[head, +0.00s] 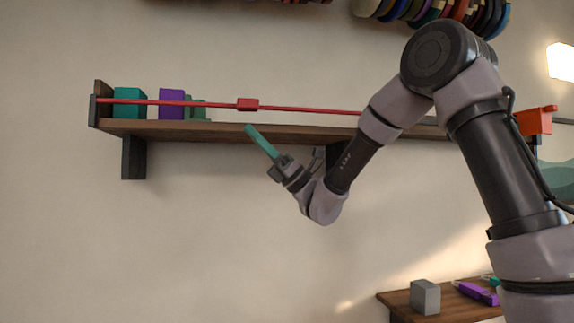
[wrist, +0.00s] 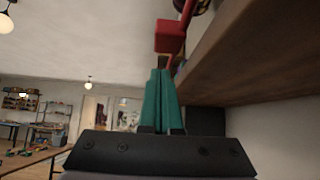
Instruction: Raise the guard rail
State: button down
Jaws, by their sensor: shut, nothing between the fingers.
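The guard rail is a thin red bar (head: 310,110) running along the front of a wooden wall shelf (head: 210,130), with a red block-shaped grip (head: 248,104) on it. The bar stands a little above the shelf board, in front of the boxes. My gripper (head: 250,128) has teal fingers, shut and empty, pointing up and left just below the grip in the head view. In the wrist view the shut fingers (wrist: 161,75) point up toward the red grip (wrist: 169,37), which shows beyond the tips. I cannot tell whether they touch.
A teal box (head: 129,102), a purple box (head: 171,103) and a green item (head: 197,111) stand on the shelf's left part. A dark bracket (head: 133,158) supports the shelf. An orange block (head: 535,121) is at the right. A lower table (head: 395,301) holds a grey block (head: 425,297).

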jog(key=v, duration=1)
jog(key=s+d+f+n+h, duration=0.2)
jog(key=s+f+n+h, duration=0.25)
jog(key=s+h, duration=0.3)
jog(key=s+d+f+n+h, duration=0.2)
jog(key=s+f+n+h, duration=0.3)
jog(key=s, duration=0.4)
jog(key=d+f+t+h, duration=0.6)
jog(key=d+h, duration=0.1)
jog(key=d, duration=0.3)
jog(key=w+d+r+t+h, duration=0.1)
jog(key=d+t+h, duration=0.1)
jog(key=d+t, duration=0.2)
jog(key=w+d+r+n+t+h, duration=0.1)
jog(key=d+t, duration=0.3)
jog(key=d, duration=0.5)
jog(key=shift+w+d+r+h, duration=0.3)
jog(key=shift+w+r+h, duration=0.1)
jog(key=shift+h, duration=0.35)
